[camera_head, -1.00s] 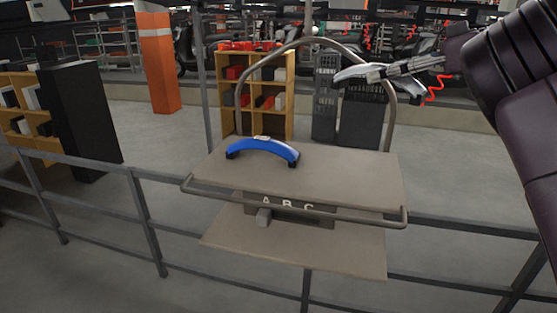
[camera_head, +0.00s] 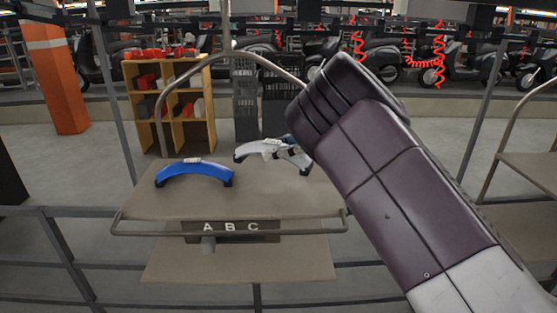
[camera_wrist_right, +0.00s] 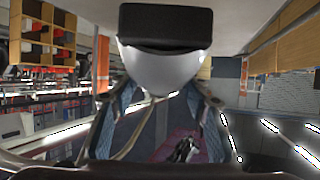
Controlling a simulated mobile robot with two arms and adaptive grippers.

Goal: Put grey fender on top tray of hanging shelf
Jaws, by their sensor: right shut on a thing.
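The grey fender (camera_head: 245,151) is a curved light-grey piece with dark ends, over the right rear part of the top tray (camera_head: 255,204) of the hanging shelf. My right gripper (camera_head: 283,147) is shut on it, partly hidden behind my right arm. I cannot tell whether the fender touches the tray. In the right wrist view the fender (camera_wrist_right: 165,72) shows its smooth grey face and a black end, between the fingers of my right gripper (camera_wrist_right: 163,100). My left gripper is not in view.
A blue fender (camera_head: 195,169) lies on the left part of the top tray. The shelf's curved hanger tube (camera_head: 160,110) arches over it. A lower tray (camera_head: 235,262) sits below, with an ABC sign (camera_head: 232,227) between. Grey railings (camera_head: 75,265) run alongside. The tray's front middle is clear.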

